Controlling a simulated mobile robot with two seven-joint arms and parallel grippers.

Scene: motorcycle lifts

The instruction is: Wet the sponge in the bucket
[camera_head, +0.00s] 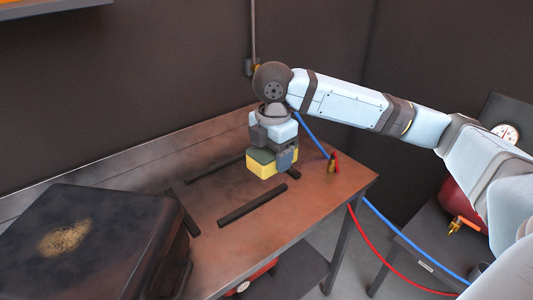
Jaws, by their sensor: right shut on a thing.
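The sponge (261,169) is a yellow block with a dark green top. My right gripper (272,157) points down and is shut on it, over the far part of the brown workbench (237,230). I cannot tell whether the sponge touches the bench or hangs just above it. The bucket does not show in this view. My left gripper does not show either.
Several dark bars (252,205) lie on the bench around the sponge. A large dark box (85,235) with a yellowish patch stands at the left. A small brass and red fitting (333,163) stands near the right edge. Blue and red hoses (362,243) run at the right.

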